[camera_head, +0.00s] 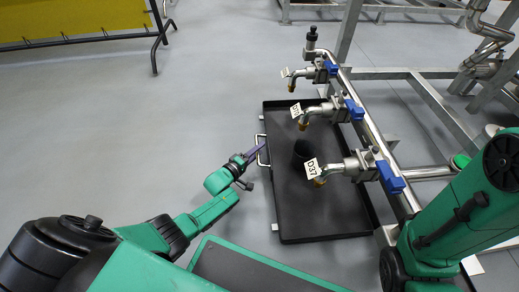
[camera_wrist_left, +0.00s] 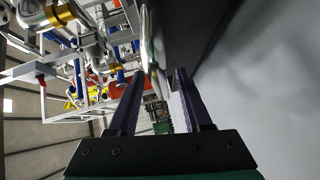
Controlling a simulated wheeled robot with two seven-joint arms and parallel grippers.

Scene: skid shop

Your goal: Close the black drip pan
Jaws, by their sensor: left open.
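The black drip pan (camera_head: 335,212) is a shallow rectangular tray low down under the valve outlets, reaching out to the left of the skid frame. A pale metal handle (camera_head: 262,149) stands on its left edge. My left gripper (camera_head: 254,154) is at that handle, its purple fingers open. In the left wrist view the left gripper (camera_wrist_left: 158,88) has its two fingers apart, with the pale curved handle (camera_wrist_left: 147,45) at or between their tips; contact cannot be told. The pan's dark wall (camera_wrist_left: 185,25) is close beside it. My right gripper is out of view.
Taps with blue valves (camera_head: 390,178) and tags hang over the pan from a steel pipe frame (camera_head: 360,110). A yellow barrier (camera_head: 75,18) is at the back left. The grey floor to the left is clear.

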